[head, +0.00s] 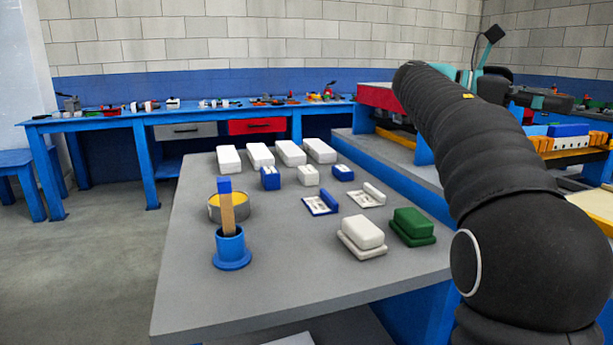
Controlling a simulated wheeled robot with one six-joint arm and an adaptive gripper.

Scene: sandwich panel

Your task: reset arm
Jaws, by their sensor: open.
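My black arm (483,150) fills the right side of the head view. It rises from a large rounded joint at the lower right and leans up and to the left, to an upper end near the back red-topped bench. Its near part stands right of the grey table (300,295) and hides what is behind it. Teal and dark parts show beyond its upper end, and I cannot tell whether they are mine. I cannot make out my gripper or its fingertips in this view.
A blue bench (140,118) lines the back wall.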

